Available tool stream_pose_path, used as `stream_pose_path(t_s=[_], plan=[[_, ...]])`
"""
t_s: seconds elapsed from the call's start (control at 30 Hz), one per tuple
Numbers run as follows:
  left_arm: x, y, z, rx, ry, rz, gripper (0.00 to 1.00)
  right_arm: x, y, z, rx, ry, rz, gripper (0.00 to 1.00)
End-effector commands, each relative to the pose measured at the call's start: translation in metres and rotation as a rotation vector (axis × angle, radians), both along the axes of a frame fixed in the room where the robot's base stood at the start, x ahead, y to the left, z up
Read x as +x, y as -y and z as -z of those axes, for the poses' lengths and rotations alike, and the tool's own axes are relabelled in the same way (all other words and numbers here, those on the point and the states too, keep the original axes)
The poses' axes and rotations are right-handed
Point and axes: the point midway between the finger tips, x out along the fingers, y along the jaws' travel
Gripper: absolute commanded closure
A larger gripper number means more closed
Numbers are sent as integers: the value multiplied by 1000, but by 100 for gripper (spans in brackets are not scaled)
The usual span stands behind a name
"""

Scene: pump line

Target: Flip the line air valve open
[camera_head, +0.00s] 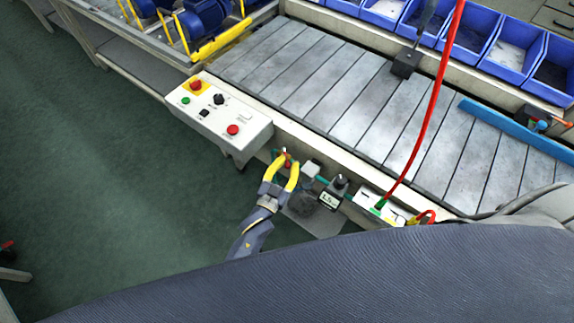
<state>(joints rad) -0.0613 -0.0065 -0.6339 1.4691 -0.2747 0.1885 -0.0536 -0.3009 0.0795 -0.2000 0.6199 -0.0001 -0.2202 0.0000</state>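The line air valve (287,158) appears as a small red and green part at the left end of the air fittings on the front side of the conveyor. My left gripper (284,166), with yellow fingers, is at this part. Its fingers are apart, one on each side of the part as seen from above; I cannot tell whether they touch it. The fingers partly hide the valve, and its handle position is unclear. My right gripper is not in view.
Right of the valve are a grey fitting, a gauge with a black knob (340,182) and a white block with a red hose (428,118). A control box (218,117) stands to the left. The grey roller conveyor (330,85) lies behind. Green floor (130,200) is clear.

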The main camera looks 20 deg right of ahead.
Motion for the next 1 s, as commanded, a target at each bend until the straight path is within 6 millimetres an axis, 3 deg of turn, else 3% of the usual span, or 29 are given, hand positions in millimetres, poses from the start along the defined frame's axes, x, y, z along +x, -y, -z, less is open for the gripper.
stream_pose_path(t_s=[0.03, 0.23, 0.73, 1.0], plan=[[0, 0, 1, 2, -1, 0, 78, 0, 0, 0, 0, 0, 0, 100], [-1, -1, 4, 7, -5, -1, 57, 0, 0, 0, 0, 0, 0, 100], [-1, -4, 6, 13, -7, 17, 57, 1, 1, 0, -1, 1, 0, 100], [3, -18, 6, 17, -4, 102, 57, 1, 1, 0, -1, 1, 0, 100]])
